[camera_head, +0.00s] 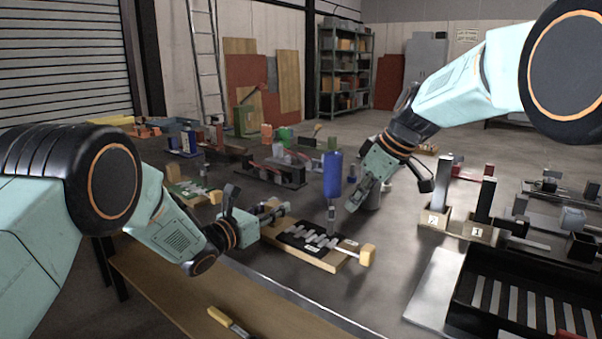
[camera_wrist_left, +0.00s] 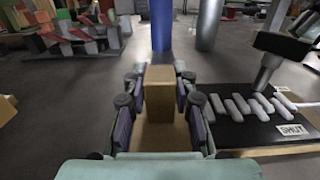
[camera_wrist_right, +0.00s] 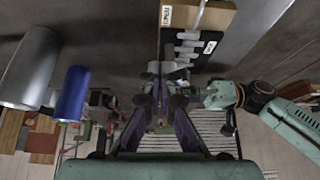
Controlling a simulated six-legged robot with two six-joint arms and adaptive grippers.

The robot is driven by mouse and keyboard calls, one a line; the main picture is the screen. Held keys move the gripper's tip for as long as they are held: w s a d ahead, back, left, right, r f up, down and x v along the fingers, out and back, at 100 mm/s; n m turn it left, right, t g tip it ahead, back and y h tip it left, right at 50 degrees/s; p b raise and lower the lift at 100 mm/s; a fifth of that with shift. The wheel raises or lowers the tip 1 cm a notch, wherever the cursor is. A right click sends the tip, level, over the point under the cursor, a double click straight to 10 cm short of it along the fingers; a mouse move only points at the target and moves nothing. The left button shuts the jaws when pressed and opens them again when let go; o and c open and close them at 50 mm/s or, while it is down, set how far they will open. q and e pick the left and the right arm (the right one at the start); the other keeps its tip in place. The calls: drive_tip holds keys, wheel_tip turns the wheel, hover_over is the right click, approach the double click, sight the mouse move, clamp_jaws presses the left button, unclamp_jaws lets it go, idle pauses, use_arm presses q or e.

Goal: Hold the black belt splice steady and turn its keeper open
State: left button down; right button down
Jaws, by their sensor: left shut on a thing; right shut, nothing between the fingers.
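The black belt splice (camera_head: 309,238), with a row of grey links, lies on a wooden board. Its black plate also shows in the left wrist view (camera_wrist_left: 240,132), beside a label reading SHUT (camera_wrist_left: 292,130). My left gripper (camera_head: 271,214) is shut on a wooden block (camera_wrist_left: 160,84) at the board's left end. My right gripper (camera_head: 352,207) is shut and empty, over the board's far right side. In the right wrist view its fingertips (camera_wrist_right: 158,70) appear close to the grey links (camera_wrist_right: 187,48); contact is unclear. I cannot clearly tell the keeper from the other grey parts.
A blue cylinder (camera_head: 332,175) and a grey cylinder (camera_head: 373,192) stand behind the board. Numbered wooden stands (camera_head: 432,219) and a black tray (camera_head: 470,312) are to the right.

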wheel_tip(320, 180, up, 6)
drive_tip(key=shift+f, duration=0.1)
idle(0.4)
drive_tip(key=shift+s+a+f, duration=0.3)
drive_tip(key=shift+s+f, duration=0.2)
drive_tip(key=shift+f, duration=0.5)
drive_tip(key=shift+s+a+f, duration=0.25)
drive_tip(key=shift+s+f, duration=0.2)
drive_tip(key=shift+f, duration=0.6)
drive_tip(key=shift+s+a+f, duration=0.3)
drive_tip(key=shift+s+f, duration=0.2)
drive_tip(key=shift+f, duration=0.5)
drive_tip(key=shift+w+a, duration=0.3)
drive_tip(key=shift+w, duration=0.25)
drive_tip(key=shift+w+d, duration=0.45)
drive_tip(key=shift+d, duration=0.05)
drive_tip(key=shift+w+d, duration=0.25)
drive_tip(key=shift+w, duration=0.35)
